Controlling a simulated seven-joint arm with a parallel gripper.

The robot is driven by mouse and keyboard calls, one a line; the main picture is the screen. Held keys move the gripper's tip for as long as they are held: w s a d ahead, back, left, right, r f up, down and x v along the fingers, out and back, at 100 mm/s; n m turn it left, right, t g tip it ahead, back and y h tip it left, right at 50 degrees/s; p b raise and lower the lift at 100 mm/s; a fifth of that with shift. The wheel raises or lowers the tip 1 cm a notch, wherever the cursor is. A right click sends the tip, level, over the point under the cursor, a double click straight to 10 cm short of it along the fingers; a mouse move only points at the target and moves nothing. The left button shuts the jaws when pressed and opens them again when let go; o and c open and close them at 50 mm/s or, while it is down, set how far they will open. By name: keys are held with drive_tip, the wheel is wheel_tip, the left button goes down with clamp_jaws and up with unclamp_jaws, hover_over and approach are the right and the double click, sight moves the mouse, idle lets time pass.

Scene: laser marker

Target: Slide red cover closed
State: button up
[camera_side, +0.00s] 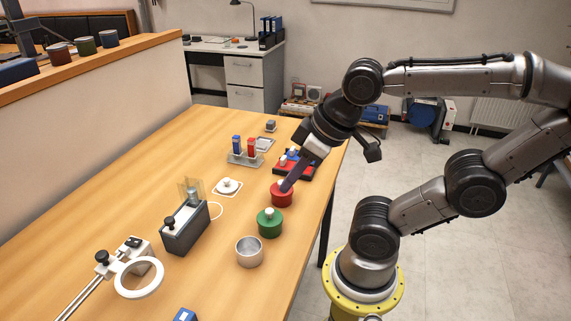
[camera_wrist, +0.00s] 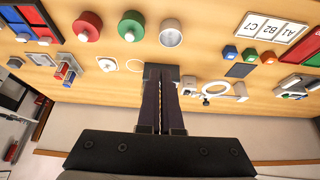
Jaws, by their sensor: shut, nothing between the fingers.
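A dark grey box device (camera_side: 185,228) stands mid-table in the side view, with a light top plate, a black knob and clear upright panels at its back. In the wrist view the dark box (camera_wrist: 153,69) is partly hidden behind my fingers. No red sliding cover can be made out on it. A red round pot (camera_side: 282,195) with a pale knob stands to its right; it also shows in the wrist view (camera_wrist: 87,27). My gripper (camera_side: 288,186) is shut and empty, its tips overlapping the red pot in the side view; contact cannot be told.
A green pot (camera_side: 270,224) and a metal cup (camera_side: 249,252) stand near the table's right edge. A red tray with blocks (camera_side: 298,166), a rack with blue and red pieces (camera_side: 245,157) and a white disc (camera_side: 228,187) lie behind. A ring-shaped stand (camera_side: 138,278) is at front left.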

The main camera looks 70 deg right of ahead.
drive_tip(key=o, duration=0.5)
drive_tip(key=shift+s+m, duration=0.1)
drive_tip(key=shift+m, duration=0.2)
drive_tip(key=shift+c, duration=0.2)
drive_tip(key=shift+o, duration=0.8)
drive_tip(key=r, duration=0.1)
drive_tip(key=w+r+m, duration=0.1)
drive_tip(key=r+m, duration=0.1)
drive_tip(key=shift+w+d+r, duration=0.15)
drive_tip(key=shift+w, duration=0.25)
drive_tip(key=w+d+r+m, duration=0.2)
drive_tip(key=w+r+m, duration=0.1)
drive_tip(key=w, duration=0.1)
drive_tip(key=m+g, duration=0.6)
drive_tip(key=m, duration=0.6)
hover_over(283, 157)
wheel_tip(283, 157, down, 11)
wheel_tip(283, 157, down, 13)
drive_tip(key=shift+s+r, duration=0.1)
drive_tip(key=shift+r, duration=0.05)
